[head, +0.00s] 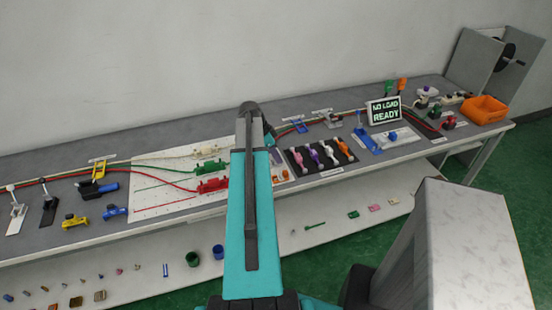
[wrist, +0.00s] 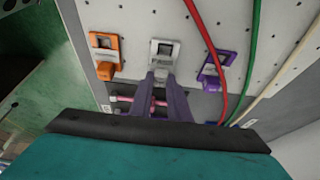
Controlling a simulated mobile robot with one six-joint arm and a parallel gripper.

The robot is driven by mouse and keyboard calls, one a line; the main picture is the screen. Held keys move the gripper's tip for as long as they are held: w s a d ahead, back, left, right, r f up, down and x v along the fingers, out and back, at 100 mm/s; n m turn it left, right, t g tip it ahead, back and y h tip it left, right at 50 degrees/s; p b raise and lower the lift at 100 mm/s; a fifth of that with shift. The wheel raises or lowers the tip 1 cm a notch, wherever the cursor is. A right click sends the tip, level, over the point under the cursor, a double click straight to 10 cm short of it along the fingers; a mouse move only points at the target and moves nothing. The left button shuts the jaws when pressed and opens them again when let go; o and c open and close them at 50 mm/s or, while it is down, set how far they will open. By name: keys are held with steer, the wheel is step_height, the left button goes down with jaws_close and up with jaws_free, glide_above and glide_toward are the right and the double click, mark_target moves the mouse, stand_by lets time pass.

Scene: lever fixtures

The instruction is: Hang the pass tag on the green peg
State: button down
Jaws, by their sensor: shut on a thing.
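The pass tag (wrist: 162,50) is light grey with a dark window near its top and small lettering below. It lies at the white perforated board in the wrist view, between an orange tag (wrist: 104,52) and a purple tag (wrist: 215,70). My gripper (wrist: 161,78) is shut on the lower end of the pass tag. In the head view my own arm hides the gripper and the pass tag. I cannot make out a green peg for certain in either view.
The perforated board (head: 150,175) carries red and green cables and a green fixture (head: 210,167). Pink, purple and white levers (head: 315,153) stand right of my arm. A sign (head: 384,111) and an orange bin (head: 483,109) are farther right. The wall is behind.

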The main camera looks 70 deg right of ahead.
steer(key=shift+r, duration=0.1)
steer(key=shift+r+b, duration=0.85)
steer(key=shift+r, duration=0.75)
steer(key=s+a+b, duration=0.1)
steer(key=a, duration=0.3)
steer(key=s+a+b, duration=0.1)
steer(key=a, duration=0.3)
steer(key=s+a+r+b, duration=0.1)
steer(key=a, duration=0.4)
steer(key=shift+s+r, duration=0.1)
steer(key=shift+s, duration=0.3)
steer(key=shift+s+a+b, duration=0.1)
steer(key=shift+a+b, duration=0.25)
steer(key=shift+b, duration=0.3)
steer(key=shift+s+a+b, duration=0.1)
steer(key=shift+a+b, duration=0.35)
steer(key=shift+a, duration=0.05)
steer(key=shift+r, duration=0.2)
steer(key=shift+r, duration=0.1)
steer(key=shift+a, duration=0.1)
